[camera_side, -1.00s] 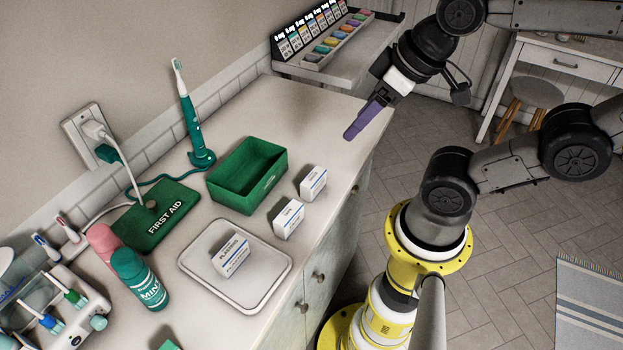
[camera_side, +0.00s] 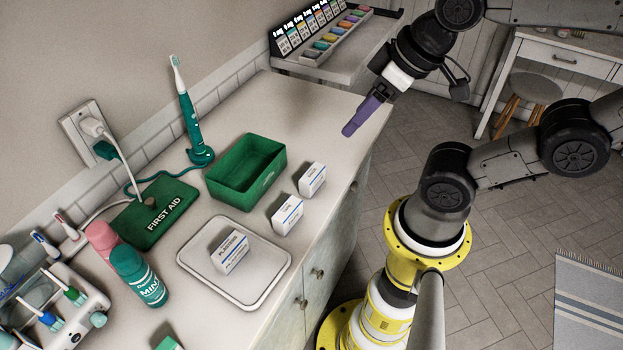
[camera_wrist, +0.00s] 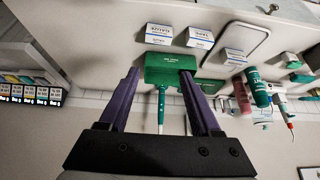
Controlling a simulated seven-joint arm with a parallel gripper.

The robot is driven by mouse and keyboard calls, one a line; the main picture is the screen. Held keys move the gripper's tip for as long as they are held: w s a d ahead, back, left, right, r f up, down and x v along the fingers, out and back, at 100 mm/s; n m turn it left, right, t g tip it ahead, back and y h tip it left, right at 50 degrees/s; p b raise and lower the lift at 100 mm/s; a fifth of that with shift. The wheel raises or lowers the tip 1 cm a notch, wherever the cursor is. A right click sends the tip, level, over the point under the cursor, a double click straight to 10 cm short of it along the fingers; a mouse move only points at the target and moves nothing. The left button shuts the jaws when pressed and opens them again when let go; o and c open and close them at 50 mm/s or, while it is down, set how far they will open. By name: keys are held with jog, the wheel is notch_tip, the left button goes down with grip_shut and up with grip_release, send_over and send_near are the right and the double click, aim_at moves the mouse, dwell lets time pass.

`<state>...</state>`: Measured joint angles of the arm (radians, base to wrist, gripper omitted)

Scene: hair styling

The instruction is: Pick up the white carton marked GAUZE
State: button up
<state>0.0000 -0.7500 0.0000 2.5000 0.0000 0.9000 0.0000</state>
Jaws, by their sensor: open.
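Two white cartons with blue bands stand on the counter: one (camera_side: 312,180) right of the green bin, and one (camera_side: 287,215) nearer the tray. The wrist view also shows the first (camera_wrist: 159,34) and the second (camera_wrist: 199,38). Their lettering is too small to read surely, so I cannot tell which is marked GAUZE. A third white carton, marked PLASTERS (camera_side: 231,253), lies on the tray. My gripper (camera_side: 349,130) has purple fingers and hangs above the counter's far right part, apart from the cartons. In the wrist view its fingers (camera_wrist: 160,74) are spread and empty.
The open green bin (camera_side: 246,172) stands left of the cartons. The white tray (camera_side: 262,292), FIRST AID box (camera_side: 157,213), teal toothbrush (camera_side: 190,115) and mint can (camera_side: 139,277) are also on the counter. The far counter is clear. A shelf (camera_side: 345,66) holds colour samples.

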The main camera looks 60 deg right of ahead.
dwell(0.3)
jog(key=n+g, duration=0.6)
jog(key=n, duration=1.1)
send_over(311, 174)
notch_tip(311, 174, down, 6)
jog(key=f, duration=0.7)
jog(key=shift+s+d+f, duration=0.15)
jog(key=shift+d+f, duration=0.15)
jog(key=shift+f, duration=0.05)
jog(key=shift+a+f, duration=0.15)
jog(key=shift+f, duration=1.25)
jog(key=shift+a+f, duration=0.15)
jog(key=shift+f, duration=1.2)
grip_shut()
